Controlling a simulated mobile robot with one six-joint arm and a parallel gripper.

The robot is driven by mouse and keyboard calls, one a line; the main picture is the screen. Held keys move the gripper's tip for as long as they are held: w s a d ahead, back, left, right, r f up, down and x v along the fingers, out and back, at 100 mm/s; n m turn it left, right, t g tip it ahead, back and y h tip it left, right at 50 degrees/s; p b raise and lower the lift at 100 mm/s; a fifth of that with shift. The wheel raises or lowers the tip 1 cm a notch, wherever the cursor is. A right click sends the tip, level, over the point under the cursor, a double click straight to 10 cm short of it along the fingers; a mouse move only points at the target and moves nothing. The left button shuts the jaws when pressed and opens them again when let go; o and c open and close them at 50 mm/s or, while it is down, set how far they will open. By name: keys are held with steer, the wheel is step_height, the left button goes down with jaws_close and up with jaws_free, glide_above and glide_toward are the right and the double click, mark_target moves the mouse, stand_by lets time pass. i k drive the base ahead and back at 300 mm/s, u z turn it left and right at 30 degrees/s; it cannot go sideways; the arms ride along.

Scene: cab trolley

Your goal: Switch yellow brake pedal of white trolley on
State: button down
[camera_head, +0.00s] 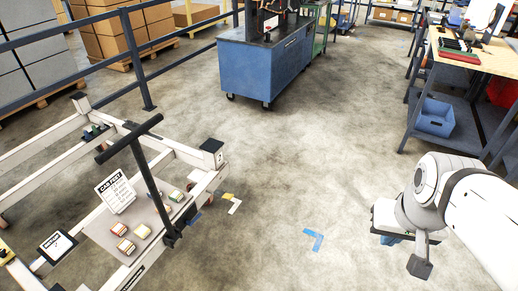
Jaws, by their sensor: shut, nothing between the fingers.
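The white trolley (190,153) stands at the left, with a black T-handle (130,138) rising from its near end. A small yellow patch (228,196) shows at floor level just right of its near corner, beside a white L-shaped mark. I cannot tell whether this patch is the brake pedal or floor tape. Another yellow part (5,252) is cut off at the left edge. My gripper (420,267) is at the lower right, shut and empty, well apart from the trolley. The pedal's on or off position cannot be made out.
The trolley's tray holds a "CAB FEET" sign (115,191) and several small blocks. Blue tape (314,239) marks open floor between trolley and arm. A blue cabinet (262,62) stands behind, a workbench (470,55) with a blue bin (435,118) at right, a dark railing (137,58) at left.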

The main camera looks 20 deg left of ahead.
mark_target(227, 196)
steer(key=u, duration=1.2)
steer(key=i, duration=0.95)
steer(key=u, duration=2.75)
steer(key=k, duration=0.3)
steer(key=u, duration=0.25)
